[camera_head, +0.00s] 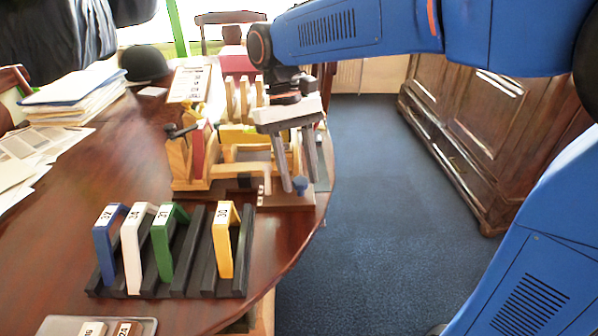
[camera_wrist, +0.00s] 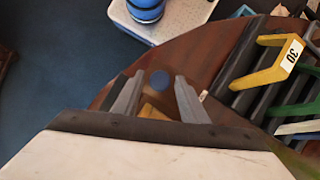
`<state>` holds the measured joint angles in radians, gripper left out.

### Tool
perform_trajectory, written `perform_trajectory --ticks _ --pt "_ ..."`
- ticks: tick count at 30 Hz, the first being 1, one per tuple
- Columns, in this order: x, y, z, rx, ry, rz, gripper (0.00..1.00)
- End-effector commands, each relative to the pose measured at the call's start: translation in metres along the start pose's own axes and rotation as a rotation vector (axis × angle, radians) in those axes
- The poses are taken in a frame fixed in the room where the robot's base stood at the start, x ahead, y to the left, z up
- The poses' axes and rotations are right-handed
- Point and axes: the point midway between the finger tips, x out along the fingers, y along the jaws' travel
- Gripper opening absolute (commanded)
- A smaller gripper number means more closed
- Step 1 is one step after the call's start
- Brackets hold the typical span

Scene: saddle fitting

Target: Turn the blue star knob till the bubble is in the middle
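The blue knob (camera_head: 300,185) is small in the head view, at the right front of a wooden fixture (camera_head: 272,196) near the table's edge. In the wrist view the knob (camera_wrist: 160,79) is a dark blue disc seen between my fingertips. My gripper (camera_head: 299,178) points down, its two grey fingers apart on either side of the knob's line of sight. It also shows in the wrist view (camera_wrist: 157,96), open. I cannot tell whether a finger touches the knob. I cannot make out a bubble in either view.
A black slotted rack (camera_head: 190,285) stands in front with blue, white, green and yellow numbered frames; the yellow frame (camera_head: 224,240) is nearest the fixture. Papers (camera_head: 70,90) and a dark hat (camera_head: 146,63) lie at the left. Open carpet lies right of the round table.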

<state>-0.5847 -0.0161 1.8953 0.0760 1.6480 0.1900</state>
Motion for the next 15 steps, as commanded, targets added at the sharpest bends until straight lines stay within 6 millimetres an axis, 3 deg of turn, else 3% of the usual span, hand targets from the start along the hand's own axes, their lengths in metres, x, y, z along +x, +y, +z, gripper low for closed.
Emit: perform_trajectory --ticks 10,15 --pt "-0.001 0.000 0.000 0.001 0.001 0.000 0.44" --pt "-0.016 0.000 -0.001 0.001 0.001 -0.001 0.44"
